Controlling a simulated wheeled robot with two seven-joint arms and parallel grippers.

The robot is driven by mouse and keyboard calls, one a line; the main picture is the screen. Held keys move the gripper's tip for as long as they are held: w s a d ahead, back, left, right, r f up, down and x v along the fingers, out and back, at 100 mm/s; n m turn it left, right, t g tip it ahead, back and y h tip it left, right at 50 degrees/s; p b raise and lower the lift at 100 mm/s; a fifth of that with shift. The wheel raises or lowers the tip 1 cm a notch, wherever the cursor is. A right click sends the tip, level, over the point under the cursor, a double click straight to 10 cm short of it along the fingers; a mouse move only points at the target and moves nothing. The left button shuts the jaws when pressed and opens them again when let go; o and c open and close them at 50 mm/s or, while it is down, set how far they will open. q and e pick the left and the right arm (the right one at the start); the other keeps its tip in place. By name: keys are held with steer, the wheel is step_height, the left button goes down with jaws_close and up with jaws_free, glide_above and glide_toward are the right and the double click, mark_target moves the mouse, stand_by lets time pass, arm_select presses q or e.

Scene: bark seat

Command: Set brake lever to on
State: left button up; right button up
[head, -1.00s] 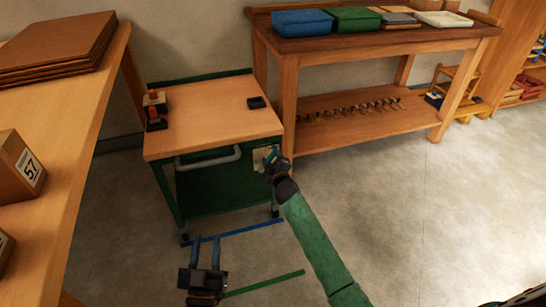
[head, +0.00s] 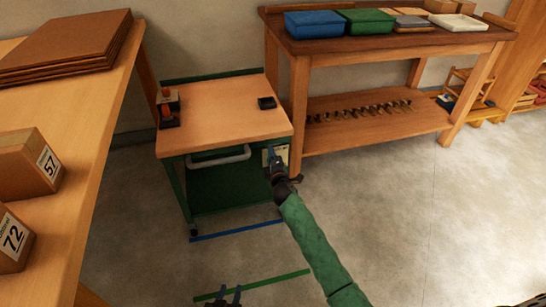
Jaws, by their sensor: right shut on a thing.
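A wooden-topped green cart (head: 225,108) stands between two tables. A pale plate (head: 282,154) is on its front, near the right corner. My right gripper (head: 271,153) is at this plate, shut on what I take to be the brake lever. The gripper covers the lever, so its position cannot be read. My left gripper (head: 230,293) is at the bottom edge, low in front of the cart and mostly out of frame.
The cart has a grey handle (head: 219,157). Blue (head: 235,230) and green (head: 252,286) floor stripes lie in front. A table (head: 85,150) with numbered boxes is at left, a workbench (head: 385,45) with bins behind right. Floor at right is clear.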

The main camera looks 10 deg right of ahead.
arm_select(q)
steer(key=shift+s+f, duration=0.15)
steer(key=shift+f, duration=0.15)
arm_select(e)
steer(key=shift+a, duration=0.15)
steer(key=shift+f, duration=0.1)
steer(key=o, duration=1.1)
arm_select(q)
steer(key=shift+a, duration=0.1)
steer(key=shift+s+a+f+g, duration=0.1)
steer(key=shift+s+f+g, duration=0.3)
steer(key=shift+f, duration=0.4)
steer(key=shift+s+d+f+g, duration=0.1)
steer(key=shift+s+f+g, duration=0.15)
steer(key=shift+s+f, duration=0.4)
steer(key=shift+s+a+f+g, duration=0.1)
steer(key=shift+s+f+g, duration=0.25)
steer(key=shift+f, duration=0.55)
arm_select(e)
steer(key=s, duration=0.8)
